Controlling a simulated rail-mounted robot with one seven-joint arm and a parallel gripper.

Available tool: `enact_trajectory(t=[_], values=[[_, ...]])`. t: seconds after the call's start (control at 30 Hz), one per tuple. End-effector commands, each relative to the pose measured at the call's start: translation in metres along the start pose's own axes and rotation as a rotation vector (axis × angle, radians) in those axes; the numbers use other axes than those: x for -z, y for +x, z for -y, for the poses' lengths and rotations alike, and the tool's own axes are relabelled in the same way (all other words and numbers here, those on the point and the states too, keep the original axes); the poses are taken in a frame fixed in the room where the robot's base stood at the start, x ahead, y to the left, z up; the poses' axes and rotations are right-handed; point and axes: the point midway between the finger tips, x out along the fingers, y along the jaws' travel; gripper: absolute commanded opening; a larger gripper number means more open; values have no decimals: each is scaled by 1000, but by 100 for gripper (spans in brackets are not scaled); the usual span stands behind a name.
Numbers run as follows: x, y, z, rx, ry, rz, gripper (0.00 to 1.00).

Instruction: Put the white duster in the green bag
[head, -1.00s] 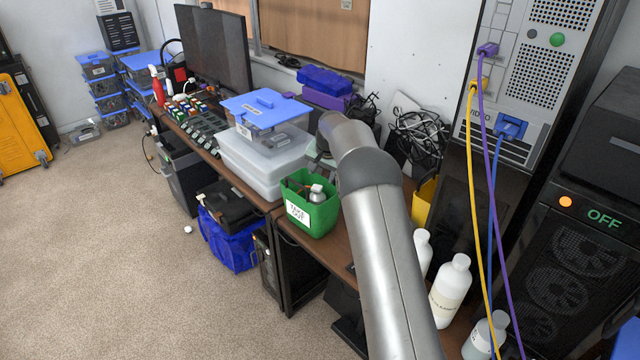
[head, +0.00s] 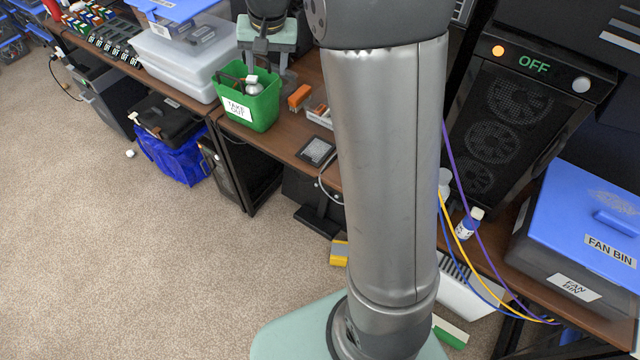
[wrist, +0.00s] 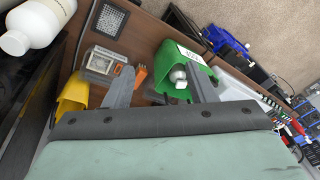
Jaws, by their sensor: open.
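The green bag (head: 262,112), an open-topped green container labelled TAKE OUT, stands on the brown desk in the head view. It also shows in the wrist view (wrist: 172,58). A whitish, bottle-like object with a rounded top (head: 253,84) is inside it, beside dark items; it shows in the wrist view too (wrist: 179,76). I cannot tell whether this is the white duster. My gripper (head: 262,62) is just behind and above the bag. In the wrist view its fingers (wrist: 158,80) are apart, the right one beside the bag; I see nothing held.
A white bottle (wrist: 42,18) is at the wrist view's upper left. Orange boxes (head: 299,97) and a dark square part (head: 316,150) lie right of the bag. Clear plastic boxes (head: 182,62) stand left of it. A small white bottle (head: 469,222) and FAN BIN (head: 575,287) are farther right.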

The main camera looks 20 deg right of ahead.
Motion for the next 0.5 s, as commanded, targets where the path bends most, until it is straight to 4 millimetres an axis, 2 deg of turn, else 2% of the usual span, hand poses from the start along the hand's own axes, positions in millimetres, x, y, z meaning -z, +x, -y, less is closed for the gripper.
enact_trajectory(t=[0.03, 0.1, 0.2, 0.3, 0.4, 0.5], values=[[-38, -14, -10, -8, -41, 14, 51], [-89, -24, -24, -21, -102, 38, 51], [-161, -30, -47, -41, -188, 71, 51], [-223, -28, -69, -59, -263, 99, 51], [-268, -22, -86, -73, -317, 122, 51], [-293, -18, -96, -82, -350, 135, 51]])
